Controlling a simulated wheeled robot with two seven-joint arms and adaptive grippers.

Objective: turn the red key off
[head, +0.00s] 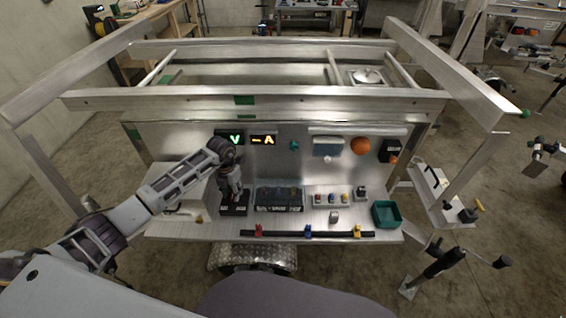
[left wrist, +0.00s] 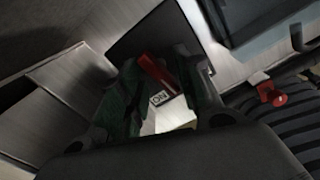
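The red key (left wrist: 152,70) shows in the left wrist view as a slanted red handle on a dark base, beside a white label reading "ON" (left wrist: 161,98). My left gripper (left wrist: 155,93) has its green-padded fingers apart, one on each side of the key. I cannot tell whether either finger touches it. In the head view my left gripper (head: 232,192) points down over a small black box (head: 234,210) at the left of the metal shelf, and hides the key there. My right gripper is not in view.
Right of the gripper on the shelf are a dark ribbed block (head: 279,199), a panel of coloured buttons (head: 331,198) and a green bin (head: 386,214). A black bar with coloured taps (head: 307,233) runs along the front edge. Lit displays (head: 264,140) are on the back panel.

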